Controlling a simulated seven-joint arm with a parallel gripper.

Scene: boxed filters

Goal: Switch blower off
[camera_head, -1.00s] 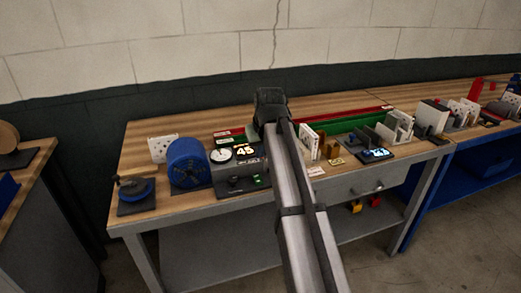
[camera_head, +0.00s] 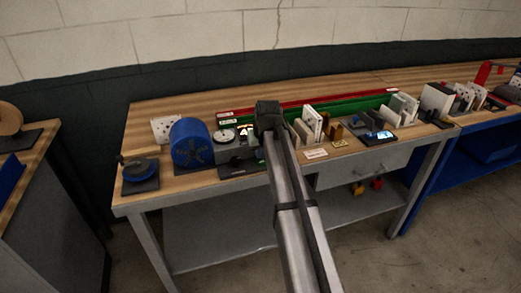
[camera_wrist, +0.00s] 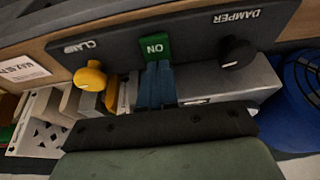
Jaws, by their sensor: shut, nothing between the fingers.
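The blue blower (camera_head: 191,146) stands at the left part of the bench. Beside it is a dark control panel (camera_head: 237,168), partly hidden by my arm in the head view. In the wrist view the panel (camera_wrist: 197,45) carries a green switch (camera_wrist: 154,45) marked ON, a black knob (camera_wrist: 237,53) by DAMPER and a yellow knob (camera_wrist: 90,77) by CLAMP. My gripper (camera_wrist: 157,70) is shut and empty, its fingertips right at the green switch's edge. I cannot tell whether they touch it. In the head view my fingers are hidden behind the wrist.
A round gauge (camera_head: 226,135) and a lit display (camera_head: 245,131) stand behind the panel. White upright filters (camera_head: 312,122) are right of my arm. A blue-topped round device (camera_head: 140,170) sits at the bench's left end.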

